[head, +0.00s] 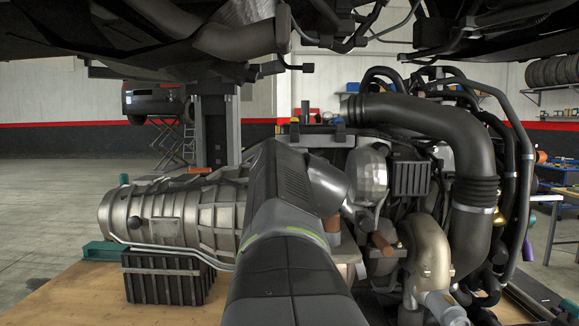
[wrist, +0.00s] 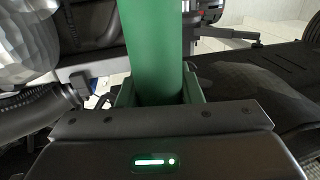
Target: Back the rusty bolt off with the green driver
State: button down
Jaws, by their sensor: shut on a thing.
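In the wrist view my gripper (wrist: 157,94) is shut on a thick green shaft, which I take to be the green driver (wrist: 151,45). The driver runs up and out of the top of that view, so its tip is not seen. In the head view my arm covers the gripper and the driver. Two rusty-brown round pieces show by the engine in the head view, one beside my arm (head: 333,226) and one further right (head: 381,244). I cannot tell whether either is the rusty bolt, or whether the driver touches it.
A ribbed metal gearbox (head: 170,217) lies at the left on a black crate (head: 165,280). The engine's large dark hose (head: 420,118) and several pipes crowd the right. A car underside hangs overhead. Open floor (head: 40,200) lies at the far left.

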jog(key=shift+f+b, duration=0.9)
jog(key=shift+b, duration=0.05)
jog(key=c, duration=1.6)
grip_release()
grip_shut()
jog(key=shift+n+y+b, duration=0.5)
jog(key=shift+y+b, duration=0.3)
jog(key=shift+b, duration=2.55)
